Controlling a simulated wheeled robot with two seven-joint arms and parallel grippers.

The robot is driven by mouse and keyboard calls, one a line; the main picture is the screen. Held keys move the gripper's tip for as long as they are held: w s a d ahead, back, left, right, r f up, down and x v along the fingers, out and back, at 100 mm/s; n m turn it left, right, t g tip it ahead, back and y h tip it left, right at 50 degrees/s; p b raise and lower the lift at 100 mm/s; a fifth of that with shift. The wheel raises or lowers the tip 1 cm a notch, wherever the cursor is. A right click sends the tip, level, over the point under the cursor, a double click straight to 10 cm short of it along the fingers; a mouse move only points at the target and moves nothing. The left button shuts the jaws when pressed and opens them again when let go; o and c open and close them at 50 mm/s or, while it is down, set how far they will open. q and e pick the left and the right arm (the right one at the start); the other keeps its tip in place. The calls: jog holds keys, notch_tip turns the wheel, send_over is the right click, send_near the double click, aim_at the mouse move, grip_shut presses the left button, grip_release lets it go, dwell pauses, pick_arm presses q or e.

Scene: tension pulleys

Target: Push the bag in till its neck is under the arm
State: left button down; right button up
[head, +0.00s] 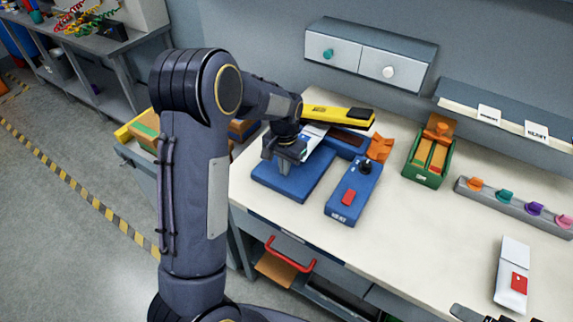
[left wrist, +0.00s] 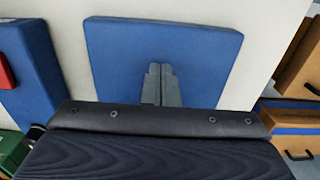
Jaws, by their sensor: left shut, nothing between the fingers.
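A blue sealer base (head: 294,180) lies on the worktop, with a yellow arm (head: 338,114) raised above its back part. A white bag (head: 313,131) shows partly between my left gripper and the yellow arm. My wrist hides much of it, so I cannot tell how its neck sits under the arm. My left gripper (head: 287,160) points down over the blue base, shut and empty. In the left wrist view its closed fingers (left wrist: 161,85) are over the bare blue base (left wrist: 120,45). Dark parts at the bottom right edge may be my right gripper (head: 480,315), mostly cut off.
A blue control box (head: 350,195) with a red button and black knob stands right of the base. Beyond are a green bin (head: 428,160) and a grey rack (head: 510,203) of coloured knobs. A white packet with a red label (head: 512,265) lies front right. The middle worktop is clear.

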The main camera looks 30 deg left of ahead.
pick_arm(q)
jog(key=r, duration=0.2)
jog(key=w+r, duration=0.1)
jog(key=r, duration=0.1)
jog(key=shift+r, duration=0.25)
jog(key=s+d+r+n+t+h, duration=0.1)
jog(key=s+d+r+t+h, duration=0.15)
jog(key=s+r, duration=1)
jog(key=s+d+f+t, duration=0.1)
jog(key=s+d+f, duration=0.1)
jog(key=s, duration=0.5)
jog(key=s+d+f+n+t+h, duration=0.1)
jog(key=s+d+f+t, duration=0.1)
jog(key=s, duration=0.5)
jog(key=shift+s+d+n+b, duration=0.25)
jog(key=shift+n+b, duration=0.05)
jog(key=shift+b, duration=0.1)
pick_arm(e)
jog(key=shift+w+f, duration=0.2)
jog(key=shift+f, duration=0.25)
jog(key=shift+c, duration=0.5)
